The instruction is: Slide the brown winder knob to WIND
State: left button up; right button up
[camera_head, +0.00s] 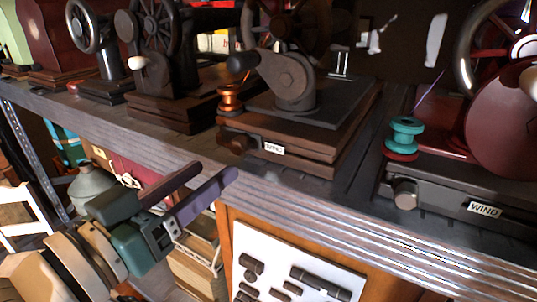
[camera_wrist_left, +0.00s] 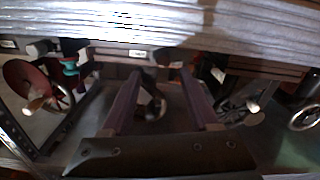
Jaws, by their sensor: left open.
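The brown winder knob (camera_head: 238,144) sits on the front of the middle machine's wooden base (camera_head: 310,160), left of a small white label (camera_head: 273,149) whose word is too small to read surely. In the left wrist view, which looks upside down, the label (camera_wrist_left: 137,53) is just left of a dark knob (camera_wrist_left: 163,57), seen between the finger tips. My left gripper (camera_head: 216,170) is open and empty, its two purple-grey fingers pointing toward the shelf edge, a little below and left of the knob. They appear apart from it. My right gripper is in neither view.
An orange spool (camera_head: 231,98) stands above the brown knob. The shelf edge (camera_head: 330,205) runs below; a white panel (camera_head: 290,270) is underneath.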

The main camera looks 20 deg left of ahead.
pick_arm(q)
jog(key=shift+s+a, duration=0.2)
jog(key=shift+s, duration=1.35)
jog(key=s+d+f+m+g+y, duration=0.1)
jog(key=s+f+g+y, duration=0.1)
jog(key=s+f+g, duration=0.6)
jog(key=s+d+r+m+g+p, duration=0.1)
jog(key=s+r+m+g+p, duration=0.1)
jog(key=s+g, duration=0.45)
notch_tip(320, 180, up, 32)
jog(key=p, duration=3.2)
jog(key=shift+s+d, duration=0.15)
jog(key=shift+s, duration=0.25)
